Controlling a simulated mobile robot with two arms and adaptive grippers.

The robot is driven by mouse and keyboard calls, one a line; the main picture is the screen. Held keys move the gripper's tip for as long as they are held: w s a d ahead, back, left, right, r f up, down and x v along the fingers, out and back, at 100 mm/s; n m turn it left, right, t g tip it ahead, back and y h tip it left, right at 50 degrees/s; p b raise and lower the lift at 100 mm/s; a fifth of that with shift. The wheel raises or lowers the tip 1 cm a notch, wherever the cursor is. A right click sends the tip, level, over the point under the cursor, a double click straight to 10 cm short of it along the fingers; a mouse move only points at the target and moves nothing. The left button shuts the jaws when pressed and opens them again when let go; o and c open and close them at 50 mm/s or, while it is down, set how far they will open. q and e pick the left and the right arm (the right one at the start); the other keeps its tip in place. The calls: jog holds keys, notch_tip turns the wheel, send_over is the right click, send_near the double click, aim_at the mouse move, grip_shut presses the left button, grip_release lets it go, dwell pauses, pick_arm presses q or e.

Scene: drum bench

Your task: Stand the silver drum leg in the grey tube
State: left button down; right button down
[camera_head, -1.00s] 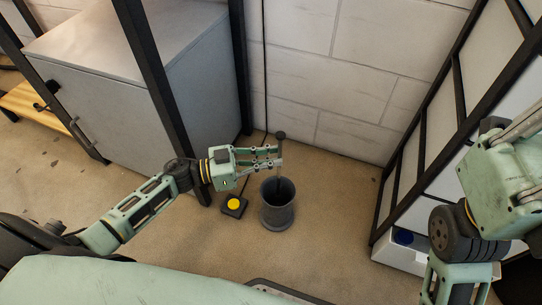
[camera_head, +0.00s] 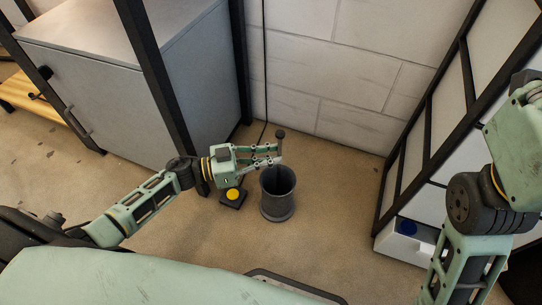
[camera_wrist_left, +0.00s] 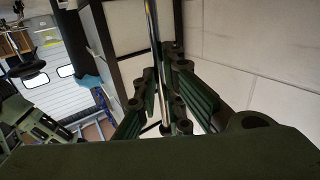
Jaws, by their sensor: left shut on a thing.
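My left gripper (camera_head: 277,156) is shut on the silver drum leg (camera_head: 280,147) and holds it roughly upright. The leg has a dark knob at its top. In the left wrist view the leg is a thin shiny rod (camera_wrist_left: 154,30) between the two fingers. The grey tube (camera_head: 278,207) is an open, dark grey cylinder on the floor, just below the gripper. The leg's lower part is over the tube's far rim or mouth; I cannot tell whether its end is inside. My right arm shows at the right, but its gripper is out of view.
A black box with a yellow button (camera_head: 233,195) lies on the floor left of the tube. A grey cabinet (camera_head: 110,90) and black frame posts stand left, a white block wall (camera_head: 340,60) behind. A black-framed rack is right. Floor right of the tube is clear.

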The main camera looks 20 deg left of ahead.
pick_arm(q)
jog(key=c, duration=1.8)
grip_release()
jog(key=v, duration=1.2)
